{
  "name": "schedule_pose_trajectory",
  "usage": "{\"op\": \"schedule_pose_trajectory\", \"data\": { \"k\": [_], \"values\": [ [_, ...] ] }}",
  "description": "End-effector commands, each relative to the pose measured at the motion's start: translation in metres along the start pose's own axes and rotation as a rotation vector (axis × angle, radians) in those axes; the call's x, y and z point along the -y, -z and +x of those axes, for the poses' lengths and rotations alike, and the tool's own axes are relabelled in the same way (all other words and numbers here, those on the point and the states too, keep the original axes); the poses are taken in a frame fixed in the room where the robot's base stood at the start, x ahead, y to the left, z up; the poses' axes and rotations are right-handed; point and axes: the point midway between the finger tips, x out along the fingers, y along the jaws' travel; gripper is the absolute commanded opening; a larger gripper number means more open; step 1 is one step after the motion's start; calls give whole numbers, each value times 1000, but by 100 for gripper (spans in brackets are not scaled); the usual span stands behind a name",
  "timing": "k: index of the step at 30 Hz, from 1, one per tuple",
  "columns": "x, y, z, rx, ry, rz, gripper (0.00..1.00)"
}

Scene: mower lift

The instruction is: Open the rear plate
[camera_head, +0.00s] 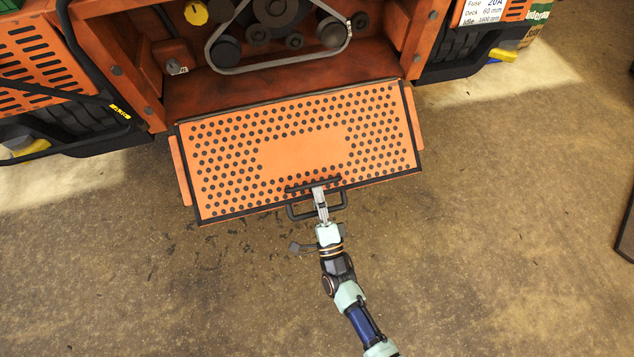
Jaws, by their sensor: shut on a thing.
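The rear plate (300,150) is an orange panel with black round holes and a dark rim. It is swung down and outward from the back of the orange mower, slightly tilted in the picture, and the bay behind it is exposed. A black bar handle (296,212) sits at the plate's lower edge. My gripper (319,192) is shut on this handle near its middle. The exact finger contact is small and partly hidden by the handle.
The open bay shows a belt (285,64) around several pulleys and a yellow cap (195,13). Black wheels flank the mower on both sides.

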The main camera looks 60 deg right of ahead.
Motion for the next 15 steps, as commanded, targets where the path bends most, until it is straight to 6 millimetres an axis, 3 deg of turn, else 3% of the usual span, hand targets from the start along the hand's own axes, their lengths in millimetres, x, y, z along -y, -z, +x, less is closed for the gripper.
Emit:
{"op": "schedule_pose_trajectory", "data": {
  "k": [15],
  "values": [
    [-44,0,-6,0,-1,-2,41]
  ]
}}
